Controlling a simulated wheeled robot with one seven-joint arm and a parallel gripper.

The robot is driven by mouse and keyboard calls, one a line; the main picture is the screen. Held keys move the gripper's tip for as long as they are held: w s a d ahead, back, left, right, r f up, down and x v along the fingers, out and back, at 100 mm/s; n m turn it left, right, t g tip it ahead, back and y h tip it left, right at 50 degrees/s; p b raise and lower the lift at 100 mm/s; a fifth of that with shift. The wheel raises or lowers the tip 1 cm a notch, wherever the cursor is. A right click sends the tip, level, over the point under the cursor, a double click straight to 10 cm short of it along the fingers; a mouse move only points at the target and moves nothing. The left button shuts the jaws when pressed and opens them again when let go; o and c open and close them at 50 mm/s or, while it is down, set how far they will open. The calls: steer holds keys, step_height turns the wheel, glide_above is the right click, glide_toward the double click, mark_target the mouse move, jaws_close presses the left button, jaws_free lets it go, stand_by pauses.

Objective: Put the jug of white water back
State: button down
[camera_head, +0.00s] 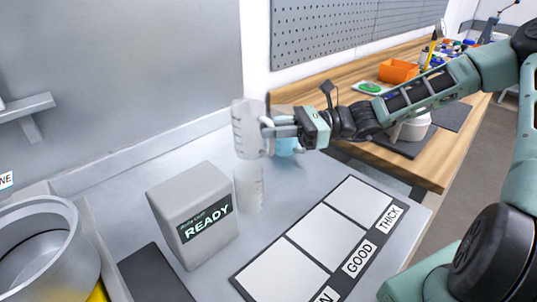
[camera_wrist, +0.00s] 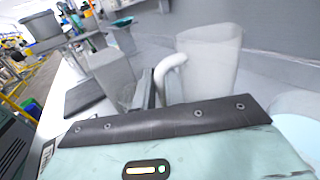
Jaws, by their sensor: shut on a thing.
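The pale, translucent jug (camera_head: 247,128) with graduation marks is held up above the grey worktop, roughly upright. My gripper (camera_head: 268,131) is shut on its handle, from the right of the jug. In the wrist view the jug (camera_wrist: 210,58) stands right of the fingers, and its curved white handle lies between the fingers of my gripper (camera_wrist: 160,90). I cannot tell how much liquid is in it. A second clear container (camera_head: 249,188) stands on the worktop below the jug. A blue-filled container (camera_head: 286,146) is partly hidden behind my gripper.
A grey box reading READY (camera_head: 192,200) stands left of the clear container. A dark mat (camera_head: 284,242) with white squares, labelled GOOD and THICK, lies at front right. A large metal drum (camera_head: 38,250) is at left. A wooden bench (camera_head: 440,150) with an orange bin (camera_head: 398,71) is behind.

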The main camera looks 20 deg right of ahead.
mark_target(274, 151)
step_height(274, 151, down, 3)
steer(key=shift+f, duration=0.2)
steer(key=shift+f+p, duration=0.25)
steer(key=shift+p, duration=0.15)
steer(key=shift+f, duration=0.7)
steer(key=c, duration=1.5)
jaws_free()
